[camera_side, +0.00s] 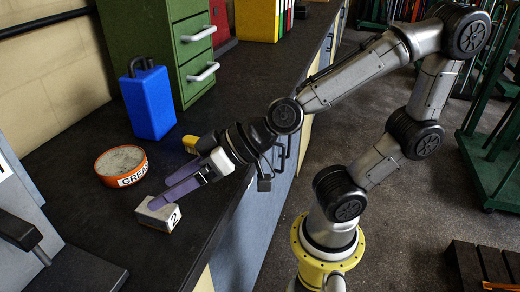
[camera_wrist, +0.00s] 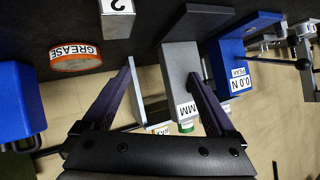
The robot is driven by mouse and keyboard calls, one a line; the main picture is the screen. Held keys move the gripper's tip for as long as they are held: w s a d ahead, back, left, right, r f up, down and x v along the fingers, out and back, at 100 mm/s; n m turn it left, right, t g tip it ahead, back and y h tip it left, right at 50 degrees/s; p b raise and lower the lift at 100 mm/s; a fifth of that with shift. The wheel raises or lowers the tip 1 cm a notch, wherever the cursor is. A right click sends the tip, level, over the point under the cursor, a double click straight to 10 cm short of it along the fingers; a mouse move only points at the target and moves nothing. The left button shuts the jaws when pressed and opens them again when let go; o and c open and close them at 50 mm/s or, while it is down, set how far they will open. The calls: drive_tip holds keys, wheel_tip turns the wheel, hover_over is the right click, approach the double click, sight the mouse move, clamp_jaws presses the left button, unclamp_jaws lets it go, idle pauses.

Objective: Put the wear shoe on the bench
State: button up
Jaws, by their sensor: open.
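A pale block marked "2" (camera_side: 160,214) rests on the dark bench top (camera_side: 85,170). It also shows at the top of the wrist view (camera_wrist: 118,22). Nothing is labelled as the wear shoe, and I cannot tell for sure whether this block is it. My gripper (camera_side: 160,197), with purple fingers, is open close above and beside the block. In the side view its fingers overlap part of the block; I cannot tell whether they touch. In the wrist view the fingers (camera_wrist: 162,70) are apart, and the block lies beyond them, not between them.
An orange grease tin (camera_side: 121,166) stands left of my gripper. A blue case (camera_side: 148,103), a small yellow item (camera_side: 190,143) and a green drawer cabinet (camera_side: 150,40) stand behind. The wrist view shows a grey gauge (camera_wrist: 182,75) and a blue force gauge (camera_wrist: 235,55).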

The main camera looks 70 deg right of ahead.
drive_tip(key=s+d+m+g+h, duration=0.1)
drive_tip(key=s+d+g+h, duration=0.1)
drive_tip(key=s+d, duration=0.3)
drive_tip(key=s+d+g+h, duration=0.2)
drive_tip(key=s+d, duration=0.3)
drive_tip(key=d, duration=0.5)
drive_tip(key=shift+s+f+m+g+h, duration=0.25)
drive_tip(key=shift+s+m+g+h, duration=0.15)
drive_tip(key=shift+h, duration=0.5)
